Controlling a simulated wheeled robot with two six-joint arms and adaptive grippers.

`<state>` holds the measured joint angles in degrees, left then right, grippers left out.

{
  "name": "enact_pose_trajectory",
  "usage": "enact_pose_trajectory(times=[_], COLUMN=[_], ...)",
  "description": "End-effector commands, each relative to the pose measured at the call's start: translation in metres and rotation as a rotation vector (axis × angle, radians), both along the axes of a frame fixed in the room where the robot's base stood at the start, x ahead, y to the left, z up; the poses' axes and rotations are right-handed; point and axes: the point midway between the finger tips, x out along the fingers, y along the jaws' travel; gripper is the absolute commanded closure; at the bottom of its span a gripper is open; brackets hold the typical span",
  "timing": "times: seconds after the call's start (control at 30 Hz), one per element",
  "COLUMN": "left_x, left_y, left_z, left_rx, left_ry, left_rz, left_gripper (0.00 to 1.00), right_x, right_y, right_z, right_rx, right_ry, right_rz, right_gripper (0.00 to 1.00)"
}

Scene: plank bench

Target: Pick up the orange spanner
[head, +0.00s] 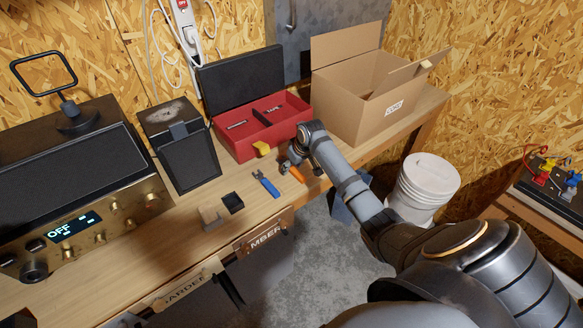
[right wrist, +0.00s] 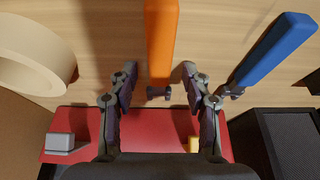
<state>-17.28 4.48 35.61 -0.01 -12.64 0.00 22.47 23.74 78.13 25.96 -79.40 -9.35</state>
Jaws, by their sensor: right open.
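The orange spanner (head: 297,174) lies on the plank bench just in front of the red toolbox, partly hidden by my right gripper in the head view. In the right wrist view its orange handle (right wrist: 161,45) runs up out of the top edge, with its small dark metal end between the fingertips. My right gripper (head: 291,162) is open over the spanner's metal end, with a finger on each side (right wrist: 158,82). Gaps show between the fingers and the spanner. A blue-handled spanner (head: 266,185) lies to the left in the head view. My left gripper is not in view.
The open red toolbox (head: 245,143) stands behind the spanners, with a cardboard box (head: 352,105) to its right. A black box (head: 187,162) stands left. A cream ring (right wrist: 38,55) lies close beside the right gripper. A white bucket (head: 427,182) stands beyond the bench edge.

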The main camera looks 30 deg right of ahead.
Motion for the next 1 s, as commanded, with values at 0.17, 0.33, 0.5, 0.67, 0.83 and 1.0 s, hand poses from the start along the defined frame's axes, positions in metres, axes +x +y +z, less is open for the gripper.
enact_pose_trajectory(times=[0.17, 0.33, 0.5, 0.67, 0.83, 1.0], left_x=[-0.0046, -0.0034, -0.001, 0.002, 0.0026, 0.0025], left_y=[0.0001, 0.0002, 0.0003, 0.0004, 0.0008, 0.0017], left_z=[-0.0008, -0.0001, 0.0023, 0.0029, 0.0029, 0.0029], left_rx=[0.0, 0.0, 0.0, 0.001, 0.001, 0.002], left_ry=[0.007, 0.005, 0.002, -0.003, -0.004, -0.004], left_rz=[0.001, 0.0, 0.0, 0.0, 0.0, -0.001], left_gripper=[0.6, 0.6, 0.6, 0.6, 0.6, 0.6], right_x=[0.0004, 0.0004, 0.0004, 0.0004, 0.0002, 0.0], right_y=[-0.0004, -0.0003, -0.0004, -0.0004, -0.0005, -0.0006], right_z=[-0.0009, -0.0009, -0.0024, -0.0041, -0.0045, -0.0047], right_rx=[-0.001, -0.001, -0.001, -0.001, -0.002, -0.002], right_ry=[-0.001, -0.001, -0.001, -0.001, 0.0, 0.0], right_rz=[0.0, 0.0, 0.0, 0.0, -0.001, -0.001], right_gripper=[0.51, 0.51, 0.51, 0.6, 0.83, 1.0])
